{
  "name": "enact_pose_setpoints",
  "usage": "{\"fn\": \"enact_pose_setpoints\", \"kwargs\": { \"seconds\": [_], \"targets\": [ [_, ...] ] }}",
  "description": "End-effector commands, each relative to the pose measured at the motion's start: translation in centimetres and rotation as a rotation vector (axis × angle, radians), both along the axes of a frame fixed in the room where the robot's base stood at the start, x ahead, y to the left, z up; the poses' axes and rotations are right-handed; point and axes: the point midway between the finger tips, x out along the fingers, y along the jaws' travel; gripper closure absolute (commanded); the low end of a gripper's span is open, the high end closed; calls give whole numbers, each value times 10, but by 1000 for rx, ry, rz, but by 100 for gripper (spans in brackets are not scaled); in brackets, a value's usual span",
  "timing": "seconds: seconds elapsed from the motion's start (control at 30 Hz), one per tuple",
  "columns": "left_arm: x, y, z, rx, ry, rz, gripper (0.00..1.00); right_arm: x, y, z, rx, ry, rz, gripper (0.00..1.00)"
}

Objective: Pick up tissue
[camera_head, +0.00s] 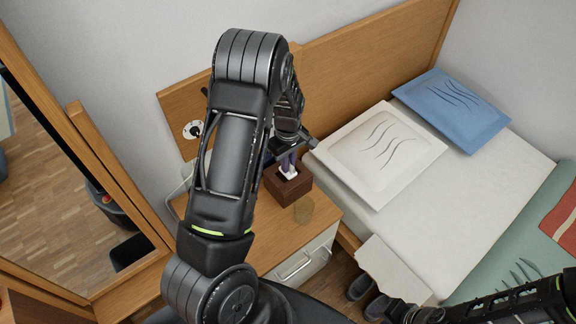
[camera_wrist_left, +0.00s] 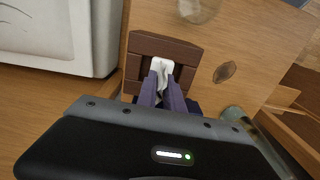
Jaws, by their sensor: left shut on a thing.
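The white tissue (camera_wrist_left: 161,66) sticks up from a dark brown wooden box (camera_wrist_left: 150,46). In the head view the tissue (camera_head: 290,173) shows small above the box (camera_head: 287,190) on the nightstand. My left gripper (camera_wrist_left: 163,82) is shut on the tissue, its two purple fingers pinching it just at the top of the box. In the head view my left gripper (camera_head: 288,164) reaches down to the box from behind my arm. My right gripper (camera_head: 410,314) is at the bottom right, and its fingers are not clear.
The wooden nightstand (camera_head: 318,222) bears the box and a clear glass (camera_head: 303,209). Its white drawer (camera_head: 302,262) is below. To the right is a bed with a white pillow (camera_head: 380,150) and a blue pillow (camera_head: 452,108). A wooden-framed mirror stands left.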

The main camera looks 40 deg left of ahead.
Motion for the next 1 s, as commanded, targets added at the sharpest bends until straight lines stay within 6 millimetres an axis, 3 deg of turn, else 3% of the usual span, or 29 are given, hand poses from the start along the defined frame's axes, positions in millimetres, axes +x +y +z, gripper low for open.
{"fn": "enact_pose_setpoints", "kwargs": {
  "seconds": [0.27,0.7,1.0],
  "targets": [
    [1,0,18,1,-4,-1,100,0,0,-1,0,0,0,67],
    [1,-1,94,-1,-2,-2,100,0,0,-4,0,0,0,67],
    [0,0,100,0,1,0,100,0,0,-4,0,0,0,67]
  ]
}}
